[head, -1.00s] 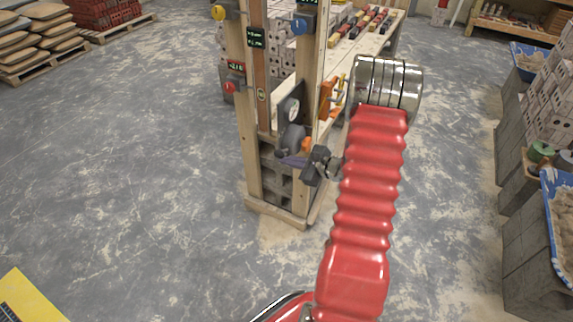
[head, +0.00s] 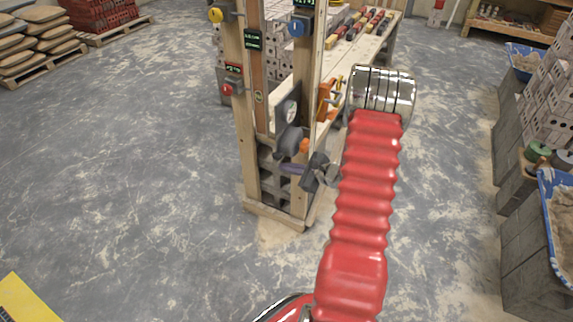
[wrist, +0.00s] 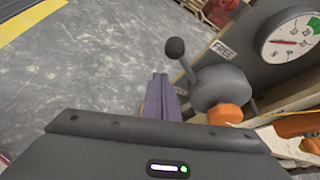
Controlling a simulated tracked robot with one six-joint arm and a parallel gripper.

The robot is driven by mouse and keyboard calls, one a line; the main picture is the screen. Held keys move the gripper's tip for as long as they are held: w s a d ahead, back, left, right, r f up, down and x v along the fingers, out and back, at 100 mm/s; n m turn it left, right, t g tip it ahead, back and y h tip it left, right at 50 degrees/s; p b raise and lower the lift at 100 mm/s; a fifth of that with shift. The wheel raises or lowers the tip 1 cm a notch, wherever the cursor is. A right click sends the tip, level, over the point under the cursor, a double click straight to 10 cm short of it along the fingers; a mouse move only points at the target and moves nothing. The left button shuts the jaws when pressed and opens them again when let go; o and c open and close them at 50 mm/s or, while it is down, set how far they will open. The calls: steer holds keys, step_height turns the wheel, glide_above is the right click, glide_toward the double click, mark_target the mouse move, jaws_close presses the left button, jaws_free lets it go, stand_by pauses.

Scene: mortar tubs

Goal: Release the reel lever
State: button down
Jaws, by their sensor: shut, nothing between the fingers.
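The reel lever (wrist: 181,62) is a dark arm with a round black knob, joined to a grey hub (wrist: 220,88) with an orange part below. A "FREE" label (wrist: 222,50) is beside it, and the knob end points up and left of the label. The grey reel hub also shows in the head view (head: 289,141), on the wooden post frame. My gripper (wrist: 160,80) has its purple fingers shut and empty, just below the knob in the picture. It also shows in the head view (head: 286,168), low beside the hub. I cannot tell whether the fingers touch the lever.
A round dial gauge (wrist: 291,38) sits right of the lever. The wooden frame (head: 247,120) carries a yellow knob (head: 216,14), a blue knob (head: 297,28) and a red button (head: 227,89). Mortar tubs (head: 556,205) stand at the right. The floor on the left is open.

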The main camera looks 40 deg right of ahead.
steer(key=d+v, duration=0.1)
steer(key=v, duration=0.8)
steer(key=shift+s+d+f, duration=0.15)
steer(key=shift+s+f, duration=0.1)
steer(key=shift+s, duration=0.15)
